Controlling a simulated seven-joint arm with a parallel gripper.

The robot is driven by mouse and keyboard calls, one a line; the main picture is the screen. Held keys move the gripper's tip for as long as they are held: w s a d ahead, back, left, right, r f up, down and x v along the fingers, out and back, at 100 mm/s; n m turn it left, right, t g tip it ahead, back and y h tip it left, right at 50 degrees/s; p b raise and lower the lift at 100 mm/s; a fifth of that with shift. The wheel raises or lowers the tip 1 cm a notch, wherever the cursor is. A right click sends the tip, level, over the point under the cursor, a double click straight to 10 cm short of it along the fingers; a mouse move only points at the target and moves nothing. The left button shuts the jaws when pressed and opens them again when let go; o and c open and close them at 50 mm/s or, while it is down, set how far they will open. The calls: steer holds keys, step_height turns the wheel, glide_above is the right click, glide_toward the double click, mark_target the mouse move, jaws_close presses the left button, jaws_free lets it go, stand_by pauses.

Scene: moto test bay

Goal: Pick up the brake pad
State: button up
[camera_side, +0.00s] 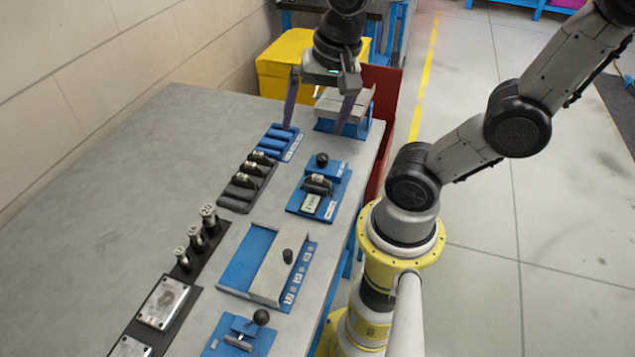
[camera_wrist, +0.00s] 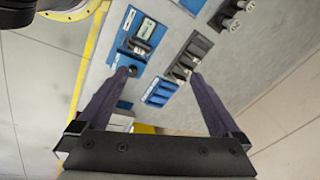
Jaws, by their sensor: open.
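My gripper (camera_side: 314,128) is open and empty, pointing down above the far end of the grey bench. Its two purple-dark fingers are wide apart in the wrist view (camera_wrist: 160,75), on either side of a blue tray seen below. I cannot tell for sure which part is the brake pad. Flat metal blocks on a black strip at the near left, such as this silver block (camera_side: 164,302), may be pads, but that is unclear. They lie well away from my gripper and are not seen in the wrist view.
A blue tray with blue slots (camera_side: 280,141) and a black slotted tray with metal-ended parts (camera_side: 240,186) lie below my gripper. Right of them is a blue fixture with a display (camera_side: 320,190). A grey-topped blue fixture (camera_side: 330,104) stands by the right finger. The bench's left side (camera_side: 110,190) is clear.

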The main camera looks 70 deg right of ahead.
mark_target(318, 176)
steer(key=d+f+m+g, duration=0.1)
steer(key=f, duration=0.5)
steer(key=d+f+m+g, duration=0.1)
steer(key=f+m, duration=0.1)
steer(key=f, duration=0.4)
steer(key=w+d+f+m, duration=0.1)
steer(key=d+f+m, duration=0.1)
steer(key=f, duration=0.4)
steer(key=shift+d+f+g, duration=0.1)
steer(key=shift+g, duration=0.3)
